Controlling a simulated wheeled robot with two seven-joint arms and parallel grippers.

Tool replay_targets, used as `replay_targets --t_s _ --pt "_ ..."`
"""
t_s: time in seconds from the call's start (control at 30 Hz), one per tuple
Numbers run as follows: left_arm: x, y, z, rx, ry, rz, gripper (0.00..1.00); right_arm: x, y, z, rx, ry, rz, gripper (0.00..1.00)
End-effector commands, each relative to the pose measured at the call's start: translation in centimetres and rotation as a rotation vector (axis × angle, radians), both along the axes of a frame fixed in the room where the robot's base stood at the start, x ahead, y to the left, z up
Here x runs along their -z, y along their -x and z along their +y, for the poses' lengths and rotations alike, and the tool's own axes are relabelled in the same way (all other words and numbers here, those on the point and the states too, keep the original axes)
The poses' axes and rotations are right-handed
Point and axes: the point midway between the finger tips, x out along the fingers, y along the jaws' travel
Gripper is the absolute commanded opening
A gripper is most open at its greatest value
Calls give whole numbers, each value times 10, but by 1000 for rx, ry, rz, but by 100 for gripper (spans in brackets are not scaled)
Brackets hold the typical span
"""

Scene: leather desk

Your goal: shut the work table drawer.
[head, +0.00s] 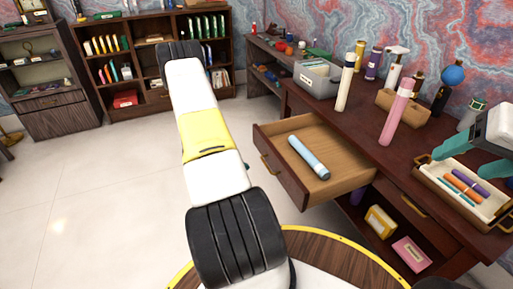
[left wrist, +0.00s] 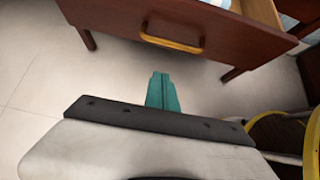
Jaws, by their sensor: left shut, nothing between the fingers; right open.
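The work table (head: 350,125) is dark red-brown wood. Its drawer (head: 284,180) is pulled well out to the left, and a light blue cylinder (head: 309,157) lies inside. The drawer front with its brass handle (left wrist: 172,45) shows at the top of the left wrist view. My left gripper (left wrist: 162,88) has its teal fingers together and empty, pointing toward the drawer front just below the handle in that view; contact cannot be told. In the head view my left arm mostly hides it. My right gripper (head: 460,163) is open over the tabletop at the right edge, near a tray of markers.
The marker tray (head: 428,182) sits under my right gripper. A pink bottle (head: 396,112), a white bottle (head: 346,82) and a grey bin (head: 316,80) stand on the tabletop behind the drawer. Boxes (head: 381,221) lie on the shelf below. The floor left of the drawer is clear.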

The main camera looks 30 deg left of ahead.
Motion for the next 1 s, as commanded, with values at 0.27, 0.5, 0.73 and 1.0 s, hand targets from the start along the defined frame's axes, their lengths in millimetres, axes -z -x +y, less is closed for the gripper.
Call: replay_targets --t_s 0.27,0.5,0.73,1.0 --pt "18 -36 -28 5 -2 -1 0 0 0 0 0 0 0 66" --pt "15 -51 -38 2 -2 -1 0 0 0 0 0 0 0 66" --pt "14 -52 -39 1 -1 -1 0 0 0 0 0 0 0 66" --pt "14 -55 -42 3 -1 -1 0 0 0 0 0 0 0 66"
